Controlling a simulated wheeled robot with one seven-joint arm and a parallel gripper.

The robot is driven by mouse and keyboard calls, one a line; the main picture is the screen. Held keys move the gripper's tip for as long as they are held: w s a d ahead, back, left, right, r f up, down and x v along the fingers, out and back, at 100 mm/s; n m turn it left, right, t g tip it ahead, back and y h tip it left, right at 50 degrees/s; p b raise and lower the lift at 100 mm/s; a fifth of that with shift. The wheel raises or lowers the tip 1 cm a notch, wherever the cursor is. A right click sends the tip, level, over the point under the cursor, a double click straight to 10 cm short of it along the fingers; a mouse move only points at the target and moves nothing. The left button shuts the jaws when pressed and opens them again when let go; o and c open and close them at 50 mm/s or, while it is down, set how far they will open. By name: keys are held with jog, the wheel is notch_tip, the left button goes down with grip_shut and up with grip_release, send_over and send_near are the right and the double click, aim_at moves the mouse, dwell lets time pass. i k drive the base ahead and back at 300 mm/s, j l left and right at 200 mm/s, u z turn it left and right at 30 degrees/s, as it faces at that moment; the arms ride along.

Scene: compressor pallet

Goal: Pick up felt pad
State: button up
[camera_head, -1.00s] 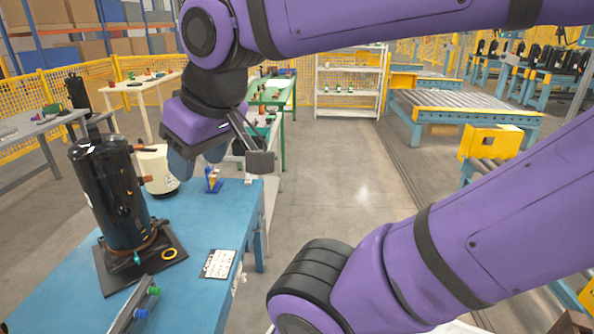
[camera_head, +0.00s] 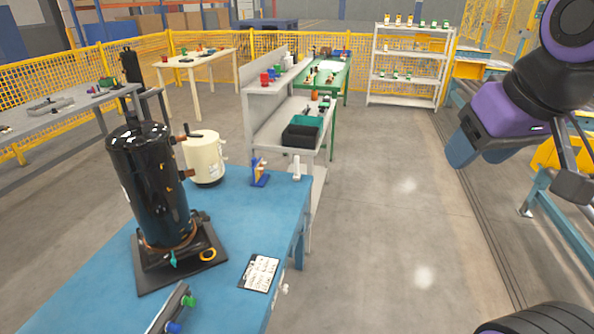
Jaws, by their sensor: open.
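I cannot make out a felt pad for certain. A dark square mat or plate (camera_head: 212,262) lies under the black compressor (camera_head: 150,185) on the blue table (camera_head: 225,208), but its material is unclear. My gripper (camera_head: 518,168) is at the right of the picture, over the floor and well away from the table. Its fingers are apart and I see nothing between them.
A cream canister (camera_head: 205,158), a small blue-and-yellow item (camera_head: 259,172) and a clipboard (camera_head: 259,272) are on the blue table. A grey bench with a black-green bin (camera_head: 302,131) stands behind. The floor (camera_head: 385,220) to the right is clear.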

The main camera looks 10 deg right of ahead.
aim_at(296, 177)
jog(key=i+l+z, duration=0.3)
jog(key=i, duration=0.25)
jog(key=i+z, duration=0.35)
jog(key=i, duration=0.2)
jog(key=i+l+u, duration=0.15)
jog(key=i+u, duration=0.2)
jog(key=i+l+u, duration=0.55)
jog(key=i+u, duration=0.25)
jog(key=i+l+u, duration=0.2)
jog(key=u, duration=0.3)
jog(key=l, duration=0.1)
